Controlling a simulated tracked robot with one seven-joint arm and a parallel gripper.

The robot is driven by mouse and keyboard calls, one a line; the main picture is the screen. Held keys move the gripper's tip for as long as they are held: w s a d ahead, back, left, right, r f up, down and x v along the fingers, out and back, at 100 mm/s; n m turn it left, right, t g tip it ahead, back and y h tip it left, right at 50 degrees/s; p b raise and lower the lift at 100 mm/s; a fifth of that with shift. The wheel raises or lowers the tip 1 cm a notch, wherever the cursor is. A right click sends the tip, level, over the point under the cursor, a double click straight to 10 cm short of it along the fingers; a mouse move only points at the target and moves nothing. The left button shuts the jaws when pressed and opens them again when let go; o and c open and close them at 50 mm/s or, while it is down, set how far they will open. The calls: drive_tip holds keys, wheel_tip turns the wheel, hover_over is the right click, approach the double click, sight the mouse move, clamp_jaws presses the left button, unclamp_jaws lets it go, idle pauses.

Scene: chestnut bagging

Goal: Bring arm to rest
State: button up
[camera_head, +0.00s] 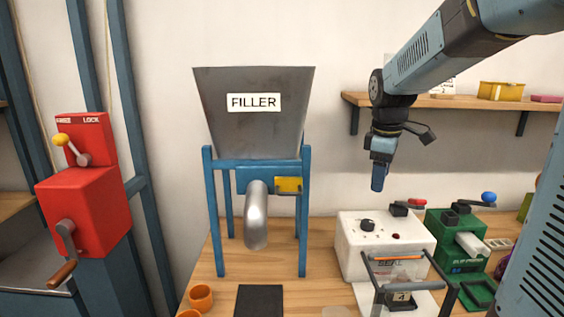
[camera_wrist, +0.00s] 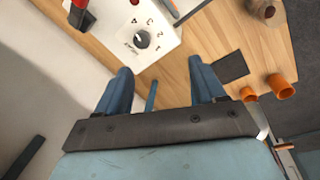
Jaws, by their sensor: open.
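My gripper (camera_head: 379,178) hangs from the blue arm at the upper right in the head view, above the white sealing machine and clear of it. In the wrist view my gripper (camera_wrist: 162,92) shows two blue fingers spread apart with nothing held between them. Below the fingers lie the wooden bench (camera_wrist: 178,80) and the white machine (camera_wrist: 150,30) with a numbered dial.
A grey hopper marked FILLER (camera_head: 254,130) stands on a blue frame at the bench's middle. A red box with a crank (camera_head: 85,210) is at left. A green machine (camera_head: 455,240) stands beside the white machine (camera_head: 370,232). A shelf (camera_head: 455,102) is behind my arm. Orange cups (camera_head: 201,297) sit in front.

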drive_tip(key=s+a+m+t, duration=0.1)
drive_tip(key=s+m+t, duration=0.3)
drive_tip(key=s+m, duration=0.8)
drive_tip(key=s, duration=0.8)
drive_tip(key=shift+s+r+y, duration=0.3)
drive_tip(key=shift+r, duration=0.1)
